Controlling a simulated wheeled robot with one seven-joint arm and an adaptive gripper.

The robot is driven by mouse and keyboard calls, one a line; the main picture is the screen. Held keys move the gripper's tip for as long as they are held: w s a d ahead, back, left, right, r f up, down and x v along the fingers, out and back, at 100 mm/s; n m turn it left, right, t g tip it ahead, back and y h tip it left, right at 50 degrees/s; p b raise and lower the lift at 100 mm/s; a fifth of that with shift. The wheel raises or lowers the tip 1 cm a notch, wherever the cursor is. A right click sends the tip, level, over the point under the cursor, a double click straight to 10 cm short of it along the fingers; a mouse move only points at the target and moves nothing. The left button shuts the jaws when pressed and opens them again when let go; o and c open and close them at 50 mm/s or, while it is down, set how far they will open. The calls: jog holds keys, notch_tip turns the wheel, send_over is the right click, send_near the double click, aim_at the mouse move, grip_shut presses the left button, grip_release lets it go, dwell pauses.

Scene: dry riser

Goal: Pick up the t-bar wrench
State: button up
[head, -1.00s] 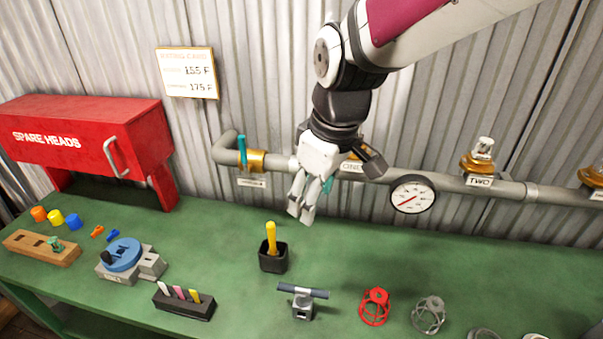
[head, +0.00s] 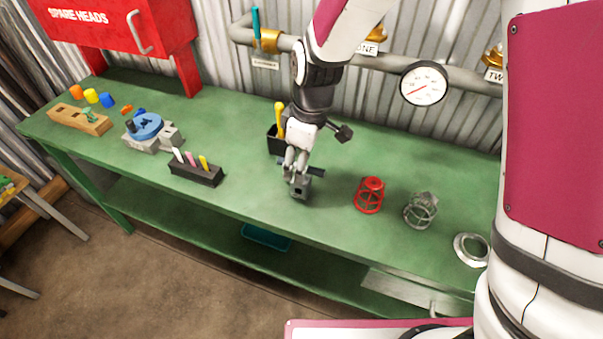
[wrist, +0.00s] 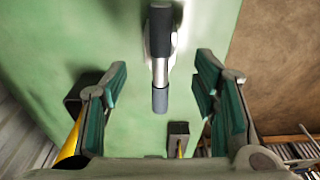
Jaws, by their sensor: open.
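The t-bar wrench (head: 316,172) stands on the green bench in the head view, its dark crossbar over a small grey block (head: 300,190). My gripper (head: 291,172) hangs over it, pointing down, and hides part of the bar. In the wrist view the wrench bar (wrist: 160,62) shows a dark upper end, a silver middle and a grey-blue lower end. It lies lengthwise between my open gripper's (wrist: 160,92) two teal-padded fingers, with a gap on each side. No contact shows.
A black cup (head: 273,139) with a yellow-handled tool stands close left of my gripper. A black marker holder (head: 196,173) is farther left. A red cage (head: 370,195) and a grey cage (head: 421,211) stand to the right. The bench front edge is near.

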aim_at(306, 188)
jog(key=shift+a+f, duration=0.15)
jog(key=shift+f, duration=2.85)
jog(key=shift+c, duration=0.3)
grip_shut()
